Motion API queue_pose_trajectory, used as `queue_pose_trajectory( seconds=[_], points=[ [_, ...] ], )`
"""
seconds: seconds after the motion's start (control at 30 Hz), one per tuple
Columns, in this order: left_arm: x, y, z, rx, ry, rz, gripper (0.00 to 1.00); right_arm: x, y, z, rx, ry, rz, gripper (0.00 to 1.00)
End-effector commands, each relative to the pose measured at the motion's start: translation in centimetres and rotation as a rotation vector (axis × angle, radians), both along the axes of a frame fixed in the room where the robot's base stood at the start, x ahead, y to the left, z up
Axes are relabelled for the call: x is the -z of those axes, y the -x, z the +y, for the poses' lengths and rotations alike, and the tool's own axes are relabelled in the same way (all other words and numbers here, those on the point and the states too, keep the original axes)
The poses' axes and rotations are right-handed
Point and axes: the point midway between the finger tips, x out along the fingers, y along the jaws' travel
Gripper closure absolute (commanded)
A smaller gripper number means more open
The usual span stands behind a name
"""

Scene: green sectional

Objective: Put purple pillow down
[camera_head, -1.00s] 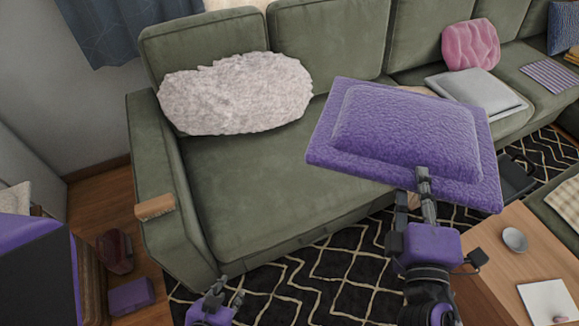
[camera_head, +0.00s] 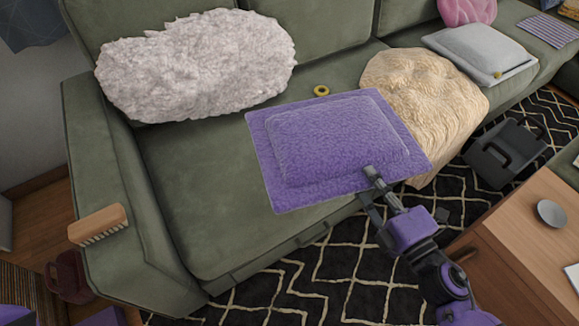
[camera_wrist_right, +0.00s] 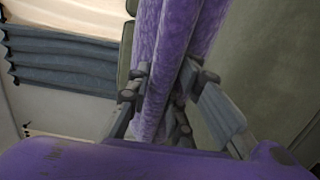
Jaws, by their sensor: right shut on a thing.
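The purple pillow (camera_head: 335,140) is square with a raised fuzzy middle and a flat border. In the head view it is held out flat over the front part of the green sofa seat (camera_head: 205,190); I cannot tell whether it touches the seat. My right gripper (camera_head: 372,185) is shut on the pillow's near right edge. In the right wrist view the pillow (camera_wrist_right: 180,50) runs up between the two fingers (camera_wrist_right: 165,95), pinched from both sides. My left gripper is not in view.
A fluffy white pillow (camera_head: 195,65) leans on the sofa back at left. A cream bunched cloth (camera_head: 425,95) and a grey pillow (camera_head: 480,52) lie to the right. A brush (camera_head: 98,224) is on the left armrest. A wooden table (camera_head: 525,240) stands at right.

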Motion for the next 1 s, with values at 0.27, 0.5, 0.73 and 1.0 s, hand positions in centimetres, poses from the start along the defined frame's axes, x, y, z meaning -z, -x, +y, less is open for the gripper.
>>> queue_pose_trajectory(
  seconds=[0.27,0.5,0.73,1.0],
  points=[
    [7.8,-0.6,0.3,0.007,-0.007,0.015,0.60,7.5,-6.5,-1.8,-0.177,0.004,0.001,1.00],
    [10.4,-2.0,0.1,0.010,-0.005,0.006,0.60,9.1,-9.5,-3.0,-0.252,-0.002,-0.001,1.00],
    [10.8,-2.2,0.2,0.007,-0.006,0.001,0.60,10.1,-11.0,-1.1,-0.267,-0.007,-0.004,1.00],
    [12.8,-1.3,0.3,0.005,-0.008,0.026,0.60,13.0,-13.8,4.8,-0.266,-0.007,-0.004,1.00]
  ],
)
